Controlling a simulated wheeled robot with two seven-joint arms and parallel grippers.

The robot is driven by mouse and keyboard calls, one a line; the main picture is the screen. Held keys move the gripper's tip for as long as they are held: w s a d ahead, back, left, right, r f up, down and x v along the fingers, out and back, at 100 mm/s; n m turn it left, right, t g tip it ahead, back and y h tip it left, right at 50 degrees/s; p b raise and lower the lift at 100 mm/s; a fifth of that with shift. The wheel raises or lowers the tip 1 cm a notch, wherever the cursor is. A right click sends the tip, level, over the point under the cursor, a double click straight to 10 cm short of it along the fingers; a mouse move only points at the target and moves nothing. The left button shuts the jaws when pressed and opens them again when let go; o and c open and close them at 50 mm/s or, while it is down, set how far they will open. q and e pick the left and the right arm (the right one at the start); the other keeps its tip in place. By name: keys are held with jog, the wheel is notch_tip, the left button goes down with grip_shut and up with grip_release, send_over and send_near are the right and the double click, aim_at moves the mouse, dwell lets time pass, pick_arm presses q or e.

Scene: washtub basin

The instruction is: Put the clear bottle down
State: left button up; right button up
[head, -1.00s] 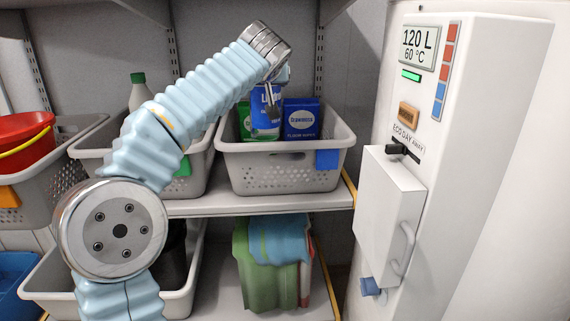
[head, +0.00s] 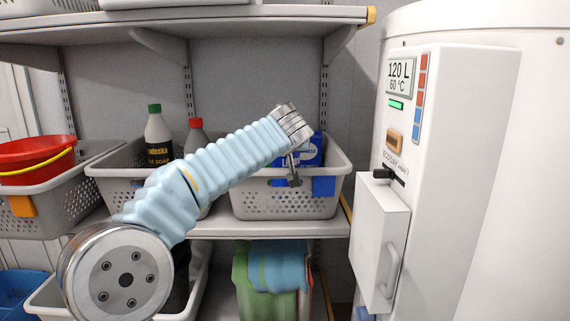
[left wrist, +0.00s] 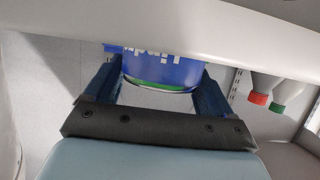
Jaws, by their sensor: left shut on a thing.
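My left gripper (head: 294,178) is at the front of the right-hand grey basket (head: 285,205), pointing down. In the head view my gripper and wrist hide most of what is held. My right gripper is in neither view.
A blue pack (head: 312,150) stands in the right-hand basket. A green-capped bottle (head: 158,138) and a red-capped bottle (head: 196,136) stand in the basket to the left. A white water heater (head: 455,150) closes off the right. An upper shelf (head: 230,16) overhangs.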

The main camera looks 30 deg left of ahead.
pick_arm(q)
jog(key=shift+f, duration=1.4)
jog(key=shift+b, duration=0.3)
jog(key=shift+f, duration=0.2)
jog(key=o, duration=1.4)
jog(key=v, duration=1.2)
jog(key=shift+r+b, duration=0.2)
jog(key=shift+b, duration=0.15)
